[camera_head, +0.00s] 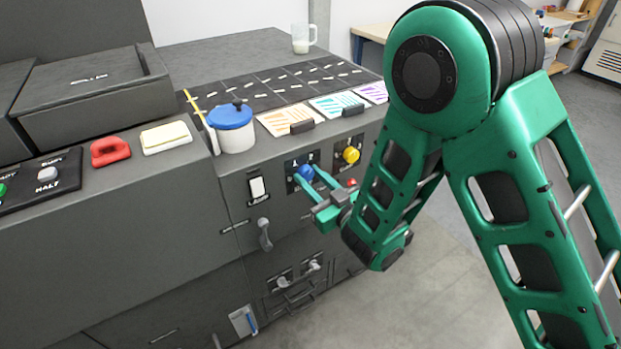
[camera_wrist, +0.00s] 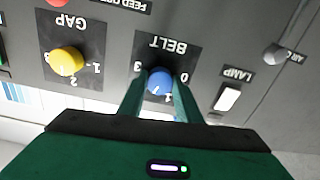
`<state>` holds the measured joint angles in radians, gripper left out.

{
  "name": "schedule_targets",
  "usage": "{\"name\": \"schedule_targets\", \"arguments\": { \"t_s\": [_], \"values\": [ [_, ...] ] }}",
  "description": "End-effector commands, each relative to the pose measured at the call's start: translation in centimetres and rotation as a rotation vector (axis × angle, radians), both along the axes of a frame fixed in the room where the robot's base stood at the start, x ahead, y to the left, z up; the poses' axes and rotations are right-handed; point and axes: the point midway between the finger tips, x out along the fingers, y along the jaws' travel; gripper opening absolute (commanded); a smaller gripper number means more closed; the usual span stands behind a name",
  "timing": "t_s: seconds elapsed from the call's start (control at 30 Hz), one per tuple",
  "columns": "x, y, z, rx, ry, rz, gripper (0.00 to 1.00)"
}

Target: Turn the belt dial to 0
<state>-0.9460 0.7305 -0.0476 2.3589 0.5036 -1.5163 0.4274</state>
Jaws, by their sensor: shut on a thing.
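The belt dial is a blue knob (camera_head: 305,172) on the front of the dark machine, and in the wrist view the blue knob (camera_wrist: 160,82) sits on a black plate labelled BELT (camera_wrist: 168,45), which appears upside down. The marks 0, 1 and 3 show around it; the rest is hidden by the knob and my fingers. My gripper (camera_head: 313,184) reaches the knob from the front right. In the wrist view my gripper (camera_wrist: 160,90) has one finger on each side of the knob and is shut on it. I cannot tell exactly where the dial points.
A yellow GAP knob (camera_wrist: 66,61) is beside the belt dial; it also shows in the head view (camera_head: 351,155). A white LAMP switch (camera_head: 257,188) is on the other side. A lever (camera_head: 264,234) hangs below. A blue-lidded pot (camera_head: 231,127) stands on the ledge above.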

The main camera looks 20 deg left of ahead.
Motion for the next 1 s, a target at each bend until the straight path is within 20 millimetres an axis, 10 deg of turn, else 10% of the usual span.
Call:
{"name": "schedule_targets", "arguments": {
  "t_s": [1.0],
  "values": [
    [0.89, -0.69, 0.43, -0.630, -0.740, -0.014, 0.09]
  ]
}}
